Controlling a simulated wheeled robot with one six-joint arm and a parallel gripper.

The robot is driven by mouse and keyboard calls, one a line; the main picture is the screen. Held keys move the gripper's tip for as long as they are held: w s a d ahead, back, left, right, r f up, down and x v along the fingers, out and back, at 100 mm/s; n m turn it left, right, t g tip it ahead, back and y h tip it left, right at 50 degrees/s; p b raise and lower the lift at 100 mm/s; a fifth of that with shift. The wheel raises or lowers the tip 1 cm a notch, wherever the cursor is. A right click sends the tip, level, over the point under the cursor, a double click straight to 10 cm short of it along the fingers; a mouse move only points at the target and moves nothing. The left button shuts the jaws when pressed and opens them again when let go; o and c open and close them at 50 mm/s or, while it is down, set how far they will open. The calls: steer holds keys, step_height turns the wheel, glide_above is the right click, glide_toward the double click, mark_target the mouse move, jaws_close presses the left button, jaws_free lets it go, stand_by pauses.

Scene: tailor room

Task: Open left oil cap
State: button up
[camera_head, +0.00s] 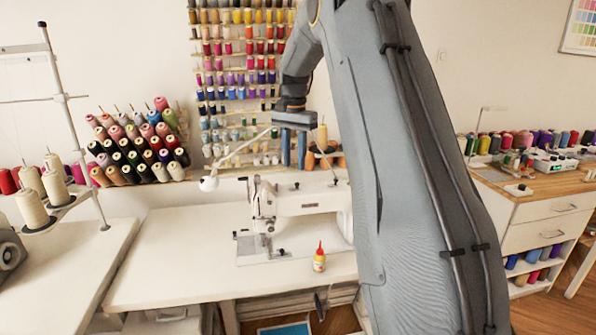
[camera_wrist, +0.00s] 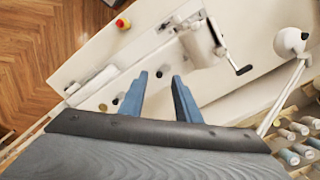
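The white sewing machine (camera_head: 312,203) stands on the white table at the centre of the head view. Small dark round spots show on its top, one of them (camera_head: 297,185) below my gripper; I cannot tell for sure which is the left oil cap. In the wrist view a small dark round piece (camera_wrist: 159,74) lies between my fingertips in the picture. My gripper (camera_head: 294,166) points down above the machine, its two blue fingers apart and empty. The fingers also show spread in the wrist view (camera_wrist: 158,78). No contact with the machine is visible.
A small yellow bottle with a red tip (camera_head: 319,258) stands on the table (camera_head: 170,260) in front of the machine. A white lamp (camera_head: 208,184) on a thin arm is left of my gripper. Thread racks (camera_head: 240,75) stand behind. The table's left part is clear.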

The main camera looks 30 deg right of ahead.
steer(key=shift+w+d+r+m, duration=0.35)
steer(key=shift+w+d, duration=0.1)
steer(key=shift+d, duration=0.3)
steer(key=shift+f+p, duration=1.2)
steer(key=shift+f, duration=2.55)
jaws_close()
